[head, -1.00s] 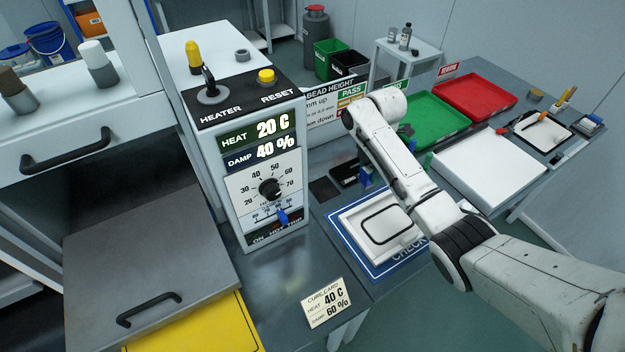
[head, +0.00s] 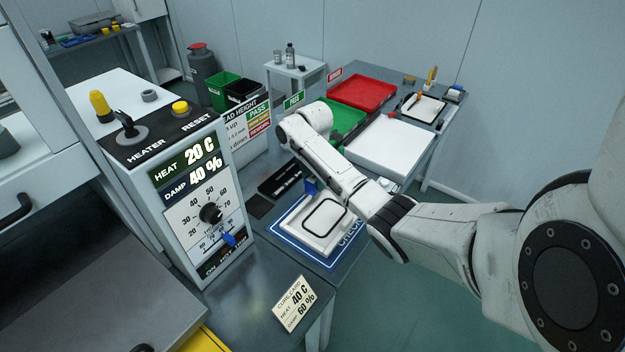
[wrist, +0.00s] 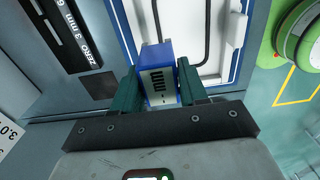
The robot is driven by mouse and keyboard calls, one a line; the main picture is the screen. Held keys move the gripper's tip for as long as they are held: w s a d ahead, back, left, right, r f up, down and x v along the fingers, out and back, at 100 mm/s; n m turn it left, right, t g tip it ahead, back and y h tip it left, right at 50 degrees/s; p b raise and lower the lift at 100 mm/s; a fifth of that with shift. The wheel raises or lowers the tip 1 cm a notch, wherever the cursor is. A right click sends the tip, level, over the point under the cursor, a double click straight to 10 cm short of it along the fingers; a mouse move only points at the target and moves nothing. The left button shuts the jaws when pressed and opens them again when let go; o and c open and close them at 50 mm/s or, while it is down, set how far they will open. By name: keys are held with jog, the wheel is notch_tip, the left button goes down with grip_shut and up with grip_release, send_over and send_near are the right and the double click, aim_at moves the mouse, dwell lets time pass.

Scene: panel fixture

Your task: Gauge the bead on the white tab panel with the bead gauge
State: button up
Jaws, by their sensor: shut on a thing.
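The white tab panel (head: 292,229) lies on the blue-bordered CHECK mat (head: 327,262). Its black bead (head: 304,226) forms a rounded loop on the top face. In the wrist view the panel (wrist: 178,22) and part of the bead (wrist: 208,40) show beyond my gripper. My gripper (wrist: 158,84) is shut on the bead gauge (wrist: 157,70), a blue block with a pale face and dark bars. In the head view the gauge (head: 311,187) shows at the panel's far edge, with my arm hiding most of the gripper. I cannot tell whether the gauge touches panel or bead.
The heater box (head: 185,190) stands left of the mat, with a cure card (head: 295,304) in front. A dark ZERO gauge block (head: 280,180) lies behind the mat. A green tray (head: 345,118), red tray (head: 362,92) and white board (head: 390,147) fill the bench's far right.

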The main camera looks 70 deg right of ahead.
jog(key=shift+f+b, duration=2.65)
jog(key=shift+f, duration=1.4)
jog(key=shift+f, duration=0.45)
jog(key=shift+r, duration=0.1)
notch_tip(320, 180, up, 5)
jog(key=p, duration=0.5)
jog(key=shift+r, duration=1.45)
